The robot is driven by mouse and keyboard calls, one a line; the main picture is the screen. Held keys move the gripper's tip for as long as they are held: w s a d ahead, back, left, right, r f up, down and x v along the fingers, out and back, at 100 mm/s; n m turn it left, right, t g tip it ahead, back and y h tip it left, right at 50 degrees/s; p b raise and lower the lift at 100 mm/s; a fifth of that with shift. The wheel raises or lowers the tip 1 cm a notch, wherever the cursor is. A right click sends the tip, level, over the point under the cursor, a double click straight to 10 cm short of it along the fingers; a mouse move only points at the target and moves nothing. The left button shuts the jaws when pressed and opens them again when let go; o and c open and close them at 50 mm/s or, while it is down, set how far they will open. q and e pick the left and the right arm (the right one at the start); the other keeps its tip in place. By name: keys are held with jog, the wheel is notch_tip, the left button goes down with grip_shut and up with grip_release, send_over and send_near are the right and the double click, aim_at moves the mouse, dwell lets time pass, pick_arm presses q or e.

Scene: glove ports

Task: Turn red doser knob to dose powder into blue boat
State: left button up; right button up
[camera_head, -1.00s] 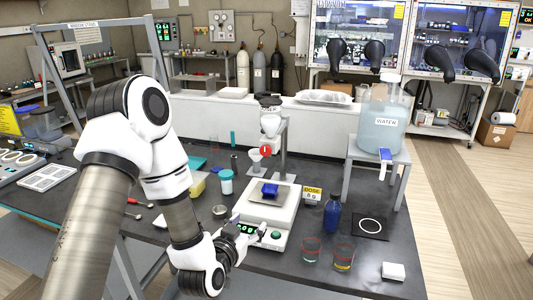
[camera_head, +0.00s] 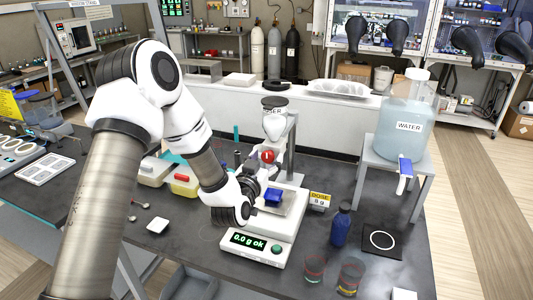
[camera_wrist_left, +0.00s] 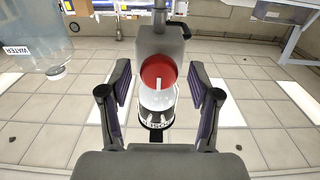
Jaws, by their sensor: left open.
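The red doser knob (camera_head: 267,156) is on the front of the powder doser (camera_head: 275,122), above the balance (camera_head: 262,235). The blue boat (camera_head: 273,196) sits on the balance pan, below the knob. The balance display reads 0.0 g OK. My left gripper (camera_head: 264,170) is at the knob, partly hidden by its own wrist. In the left wrist view, its two fingers (camera_wrist_left: 159,82) are open, one on each side of the round red knob (camera_wrist_left: 152,72), with gaps between. The knob's light pointer stands near upright there. My right gripper is not in view.
A yellow dose card (camera_head: 319,199) reads 5 g. A blue bottle (camera_head: 341,226) and two glass beakers (camera_head: 350,274) stand right of the balance. A water tank (camera_head: 405,125) stands on a raised stand.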

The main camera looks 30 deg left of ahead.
pick_arm(q)
jog(key=shift+w+a+f, duration=0.1)
jog(key=shift+w, duration=0.3)
jog(key=shift+s+r, duration=0.25)
jog(key=shift+s, duration=0.1)
jog(key=shift+s+d+r, duration=0.1)
jog(key=shift+s+d, duration=0.05)
jog(key=shift+d, duration=0.05)
jog(key=c, duration=1.1)
jog(key=shift+m, duration=0.4)
jog(key=m, duration=0.3)
jog(key=shift+d, duration=0.1)
jog(key=shift+m, duration=2.5)
